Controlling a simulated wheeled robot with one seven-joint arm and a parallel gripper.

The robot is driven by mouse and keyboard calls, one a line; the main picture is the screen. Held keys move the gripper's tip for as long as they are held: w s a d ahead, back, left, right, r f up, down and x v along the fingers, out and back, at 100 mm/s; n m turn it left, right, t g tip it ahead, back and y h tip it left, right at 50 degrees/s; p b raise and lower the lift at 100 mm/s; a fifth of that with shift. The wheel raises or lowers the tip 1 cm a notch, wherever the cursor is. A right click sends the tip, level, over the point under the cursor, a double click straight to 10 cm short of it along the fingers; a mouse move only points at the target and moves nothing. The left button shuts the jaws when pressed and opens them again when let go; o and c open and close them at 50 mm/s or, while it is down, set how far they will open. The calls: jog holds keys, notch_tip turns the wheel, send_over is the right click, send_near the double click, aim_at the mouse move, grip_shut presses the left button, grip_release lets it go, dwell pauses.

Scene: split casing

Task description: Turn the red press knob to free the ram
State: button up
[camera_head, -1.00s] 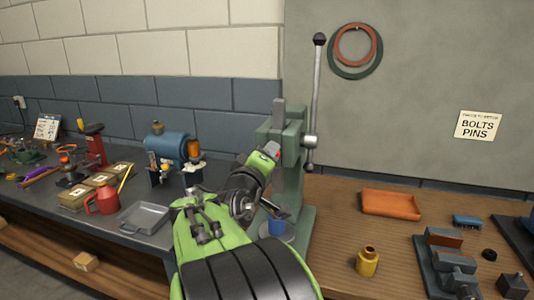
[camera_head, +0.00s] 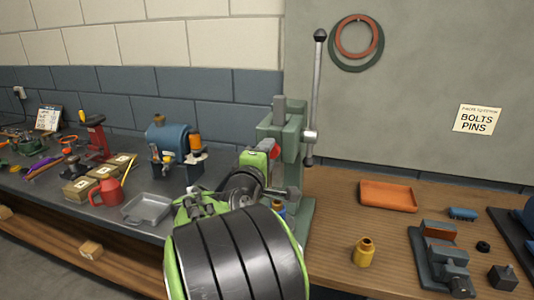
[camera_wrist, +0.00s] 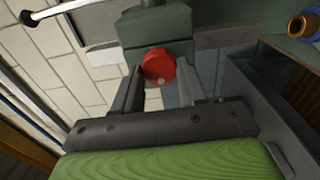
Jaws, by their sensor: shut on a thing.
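The green arbor press (camera_head: 290,135) stands at the front edge of the wooden bench, its long lever upright. The red press knob (camera_head: 275,152) shows on the press head, partly behind my green wrist. In the wrist view the round red knob (camera_wrist: 158,65) has a small pale mark near its lower edge. It sits between the two dark fingertips of my gripper (camera_wrist: 157,78), which is shut on it. In the head view my gripper (camera_head: 269,156) is mostly hidden by my wrist. The grey ram (camera_head: 279,108) sticks up from the top of the press head.
On the wooden bench are an orange tray (camera_head: 388,196), a brass bottle (camera_head: 363,252) and a dark vise (camera_head: 442,262). A grey tray (camera_head: 147,208) lies on the left bench.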

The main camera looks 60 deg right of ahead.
jog(key=o, duration=1)
jog(key=shift+o, duration=0.2)
jog(key=s+a+b, duration=0.2)
jog(key=a, duration=1.3)
jog(key=shift+s+a, duration=0.25)
jog(key=shift+a, duration=0.1)
